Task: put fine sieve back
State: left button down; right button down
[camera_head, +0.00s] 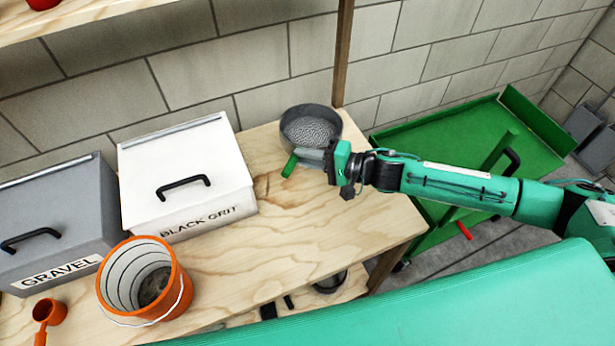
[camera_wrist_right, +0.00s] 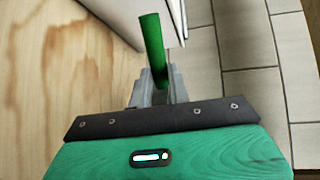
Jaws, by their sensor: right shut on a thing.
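A grey round sieve (camera_head: 311,128) with a speckled mesh-like bottom is at the back right corner of the wooden table. My right gripper (camera_head: 308,158) is just in front of it, in the head view. The gripper is shut on a green handle (camera_head: 289,166), which points toward the front left. In the right wrist view the green handle (camera_wrist_right: 152,50) stands out from between the fingers (camera_wrist_right: 158,88). I cannot tell whether the handle is joined to the sieve, and no sieve shows in the wrist view. My left gripper is not in view.
A white BLACK GRIT bin (camera_head: 185,160) stands left of the sieve, with a grey GRAVEL bin (camera_head: 55,205) beyond. An orange bucket (camera_head: 178,285) and orange scoop (camera_head: 48,313) are in front. The table (camera_head: 320,225) is clear at front right. A green trailer (camera_head: 430,130) stands right.

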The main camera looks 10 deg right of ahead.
notch_tip(320, 180, down, 8)
jog(key=shift+r+b, duration=0.25)
jog(key=shift+b, duration=0.1)
jog(key=shift+f, duration=0.15)
jog(key=c, duration=1.3)
grip_release()
jog(key=shift+f, duration=0.15)
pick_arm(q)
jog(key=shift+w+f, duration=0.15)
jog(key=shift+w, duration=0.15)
